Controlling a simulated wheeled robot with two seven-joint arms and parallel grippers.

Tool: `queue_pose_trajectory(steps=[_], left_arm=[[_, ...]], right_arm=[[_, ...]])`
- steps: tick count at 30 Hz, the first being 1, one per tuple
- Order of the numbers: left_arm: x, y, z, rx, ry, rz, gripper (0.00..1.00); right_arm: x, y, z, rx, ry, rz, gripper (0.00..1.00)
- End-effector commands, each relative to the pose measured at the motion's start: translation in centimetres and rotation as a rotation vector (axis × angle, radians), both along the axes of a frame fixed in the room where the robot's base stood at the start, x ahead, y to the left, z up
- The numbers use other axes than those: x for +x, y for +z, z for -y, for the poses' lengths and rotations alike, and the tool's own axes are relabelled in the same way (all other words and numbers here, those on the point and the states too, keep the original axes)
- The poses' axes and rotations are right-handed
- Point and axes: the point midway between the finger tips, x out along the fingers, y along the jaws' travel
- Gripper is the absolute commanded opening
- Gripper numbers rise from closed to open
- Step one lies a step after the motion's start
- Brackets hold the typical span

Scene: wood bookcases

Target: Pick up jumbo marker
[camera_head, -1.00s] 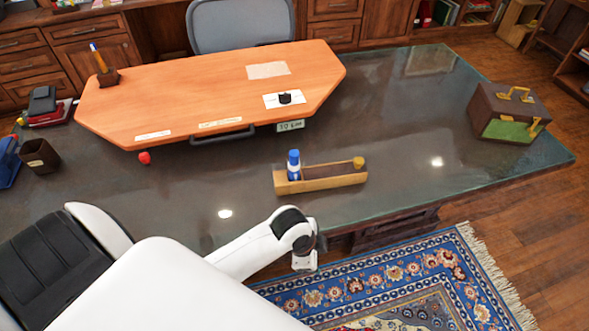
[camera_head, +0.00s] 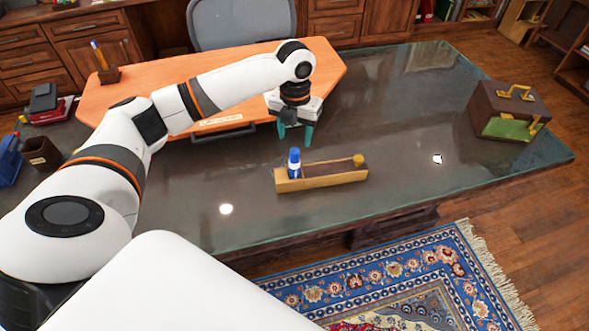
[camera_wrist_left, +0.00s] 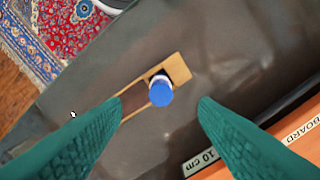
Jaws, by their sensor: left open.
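The jumbo marker (camera_head: 294,163), with a blue cap and a blue and white body, stands upright in the left end of a long wooden holder (camera_head: 330,178) on the dark desk. In the left wrist view the marker's blue cap (camera_wrist_left: 160,92) is seen from above, in the holder (camera_wrist_left: 130,106). My left gripper (camera_head: 295,136) points down with green fingers, above and a little behind the marker. In the left wrist view its fingers (camera_wrist_left: 160,108) are apart, one on each side of the marker and not touching it. My right gripper is not seen.
An orange board (camera_head: 230,75) lies behind the holder, partly under my left arm. A brown case (camera_head: 508,110) stands at the right end of the desk (camera_head: 420,150). A brown cup (camera_head: 40,153) is at the left. The desk right of the holder is clear.

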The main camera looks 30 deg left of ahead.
Motion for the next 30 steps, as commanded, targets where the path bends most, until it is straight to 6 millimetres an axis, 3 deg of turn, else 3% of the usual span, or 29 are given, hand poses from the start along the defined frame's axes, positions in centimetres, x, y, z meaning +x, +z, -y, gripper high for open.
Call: queue_pose_trajectory(steps=[6,13,21,30], left_arm=[[0.0,-3.5,0.0,0.000,0.002,-0.001,0.54],[0.0,-5.2,0.0,-0.001,0.003,0.000,0.54],[0.0,-9.0,-0.1,0.000,0.002,0.001,0.54],[0.1,-9.5,-0.1,0.001,0.002,0.003,0.53]], right_arm=[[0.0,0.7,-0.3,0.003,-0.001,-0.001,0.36],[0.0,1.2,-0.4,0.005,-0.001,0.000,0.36],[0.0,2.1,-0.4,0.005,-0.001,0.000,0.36],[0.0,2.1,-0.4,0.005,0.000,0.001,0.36]])
